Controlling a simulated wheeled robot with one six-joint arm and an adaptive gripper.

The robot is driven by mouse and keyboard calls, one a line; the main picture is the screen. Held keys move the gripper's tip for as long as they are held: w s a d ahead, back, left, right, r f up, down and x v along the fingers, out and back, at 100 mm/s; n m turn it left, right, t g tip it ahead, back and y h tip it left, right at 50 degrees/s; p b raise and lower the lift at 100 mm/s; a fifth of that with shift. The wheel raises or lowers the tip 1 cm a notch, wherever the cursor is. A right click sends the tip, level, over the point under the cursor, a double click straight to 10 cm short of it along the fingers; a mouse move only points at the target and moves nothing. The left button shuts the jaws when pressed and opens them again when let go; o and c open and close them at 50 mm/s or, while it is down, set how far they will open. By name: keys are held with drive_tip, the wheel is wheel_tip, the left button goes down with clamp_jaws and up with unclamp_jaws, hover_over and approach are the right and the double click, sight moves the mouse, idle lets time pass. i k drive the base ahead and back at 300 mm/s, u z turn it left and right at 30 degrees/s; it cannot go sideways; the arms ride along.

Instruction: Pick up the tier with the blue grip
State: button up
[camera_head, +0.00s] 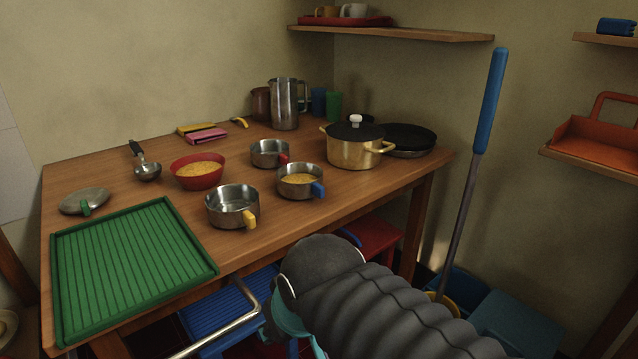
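The tier with the blue grip (293,189) is a small round steel pan on the wooden table, near its front edge. It holds yellow food, and its blue grip (318,190) points toward the front right. A similar tier with a yellow grip (228,216) stands to its left and nearer, and looks empty. Another tier with a red grip (266,157) stands just behind it. My dark ribbed arm fills the lower right, below and in front of the table edge.
A green ribbed tray (125,262) covers the table's front left. A red bowl (199,180) with yellow food stands left of the tiers. A brass pot (352,150) with a black lid stands behind right. A blue-handled mop (488,100) stands upright right of the table.

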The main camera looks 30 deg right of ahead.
sight(295, 181)
drive_tip(key=z, duration=1.4)
drive_tip(key=k, duration=0.75)
drive_tip(key=u, duration=0.95)
drive_tip(key=i, duration=0.5)
drive_tip(key=u, duration=0.05)
